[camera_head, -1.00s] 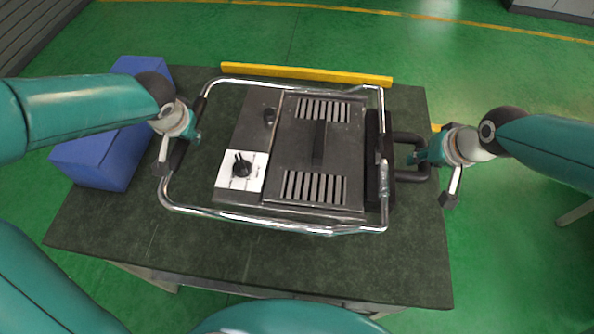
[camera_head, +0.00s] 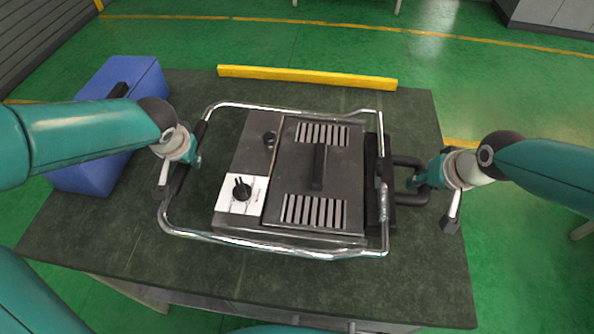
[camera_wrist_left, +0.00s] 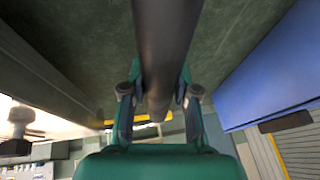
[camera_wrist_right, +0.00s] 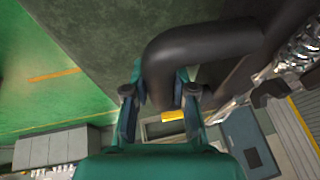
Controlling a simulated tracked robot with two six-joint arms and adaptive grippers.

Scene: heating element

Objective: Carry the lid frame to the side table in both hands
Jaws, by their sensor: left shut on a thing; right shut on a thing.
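The lid frame (camera_head: 285,248) is a chrome tube frame around a dark grey heating unit (camera_head: 340,170) with slotted vents, a central handle and a white panel with a black knob. My left gripper (camera_head: 180,165) is shut on the frame's dark left bar; the left wrist view shows this bar (camera_wrist_left: 165,40) between the fingers. My right gripper (camera_head: 432,185) is shut on the black looped handle at the right side; the right wrist view shows this handle (camera_wrist_right: 200,45) in the jaws. The frame appears roughly level over the dark table. I cannot tell whether it touches the tabletop.
The dark table (camera_head: 110,225) has bare surface in front of the frame. A blue box (camera_head: 90,180) stands at the table's left, close beside my left arm. A yellow bar (camera_head: 305,76) runs along the far edge. Green floor (camera_head: 480,80) lies beyond.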

